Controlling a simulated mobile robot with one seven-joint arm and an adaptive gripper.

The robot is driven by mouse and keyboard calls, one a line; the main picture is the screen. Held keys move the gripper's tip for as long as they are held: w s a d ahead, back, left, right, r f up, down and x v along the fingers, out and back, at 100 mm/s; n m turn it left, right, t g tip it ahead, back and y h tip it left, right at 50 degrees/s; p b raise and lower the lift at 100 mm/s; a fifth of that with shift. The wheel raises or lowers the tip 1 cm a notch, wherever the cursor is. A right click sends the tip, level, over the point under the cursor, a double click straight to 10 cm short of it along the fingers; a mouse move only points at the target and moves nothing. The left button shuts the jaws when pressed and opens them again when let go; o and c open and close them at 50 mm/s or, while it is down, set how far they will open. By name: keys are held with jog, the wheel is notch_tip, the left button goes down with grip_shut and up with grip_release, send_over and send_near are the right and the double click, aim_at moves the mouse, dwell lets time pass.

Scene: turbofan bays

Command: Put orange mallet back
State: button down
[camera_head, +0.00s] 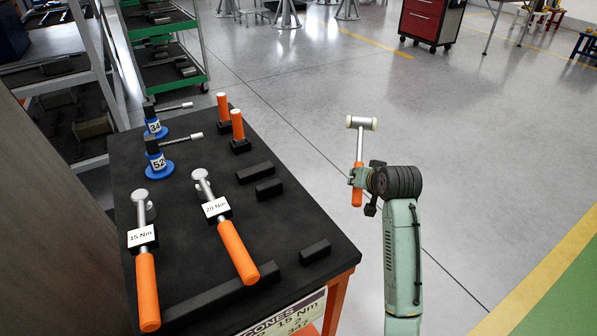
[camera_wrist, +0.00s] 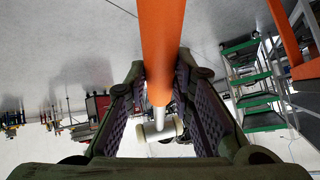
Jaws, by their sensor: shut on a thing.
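The orange mallet (camera_head: 357,187) has an orange handle, a metal shaft and a head with pale faces. My gripper (camera_head: 360,177) is shut on its handle and holds it upright, head up, over the floor to the right of the black table (camera_head: 215,270). In the wrist view the orange handle (camera_wrist: 160,40) runs between the two fingers of my gripper (camera_wrist: 160,100), with the mallet head beyond. Black blocks (camera_head: 255,172), (camera_head: 269,189) and (camera_head: 315,251) lie on the table's right part; the bare surface around them is clear.
Two torque wrenches with orange handles (camera_head: 147,290), (camera_head: 238,250) lie on the table. Blue-based tools marked 34 (camera_head: 155,130) and 52 (camera_head: 159,167) and two upright orange handles (camera_head: 222,106), (camera_head: 237,125) stand behind.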

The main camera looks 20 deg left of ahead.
jog(key=s+a+r+n+g+y+p, duration=0.1)
jog(key=s+a+r, duration=0.2)
jog(key=r, duration=0.2)
jog(key=s+a+r+n+g, duration=0.2)
jog(key=s+r, duration=0.1)
jog(key=r, duration=0.3)
jog(key=s+a+r+n+g+y+p, duration=0.1)
jog(key=s+a+r, duration=0.2)
jog(key=r, duration=0.2)
jog(key=s+r+n+g+h+p, duration=0.1)
jog(key=s+r+n+g+p, duration=0.1)
jog(key=s, duration=1.6)
notch_tip(320, 180, up, 3)
jog(key=shift+s+d+f+n+g, duration=0.15)
jog(key=shift+s+d+n+g, duration=0.15)
jog(key=shift+d+n+g, duration=0.45)
jog(key=shift+a, duration=0.2)
jog(key=shift+s+d+f+b, duration=0.1)
jog(key=shift+s+f+b, duration=0.05)
jog(key=shift+f+b, duration=2.1)
jog(key=shift+f, duration=1.75)
